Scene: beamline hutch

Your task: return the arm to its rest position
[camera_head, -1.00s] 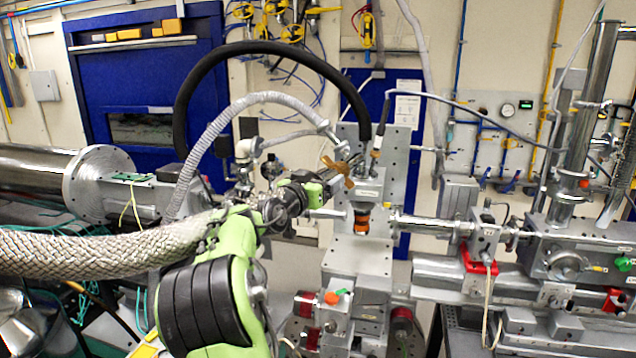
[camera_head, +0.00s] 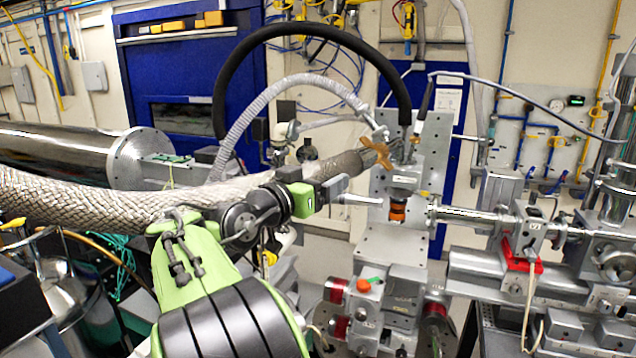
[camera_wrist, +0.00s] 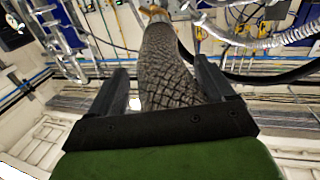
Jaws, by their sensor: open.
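My arm, green with black joints, reaches up and right from the bottom of the head view. My gripper (camera_head: 337,187) is near the middle of that view, just in front of the braided hose (camera_head: 110,205), left of the upright metal plate (camera_head: 375,245). In the wrist view my gripper (camera_wrist: 163,82) shows two dark fingers spread apart, with nothing held. The braided hose (camera_wrist: 170,65) shows beyond and between the fingers; whether it touches them I cannot tell. The fingertips are not clear in the head view.
A black curved hose (camera_head: 222,95) and a grey corrugated hose (camera_head: 235,125) arch behind my arm. A large metal cylinder (camera_head: 60,150) lies at left. Beamline parts with a red clamp (camera_head: 522,262) fill the right. A blue door (camera_head: 190,75) stands behind.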

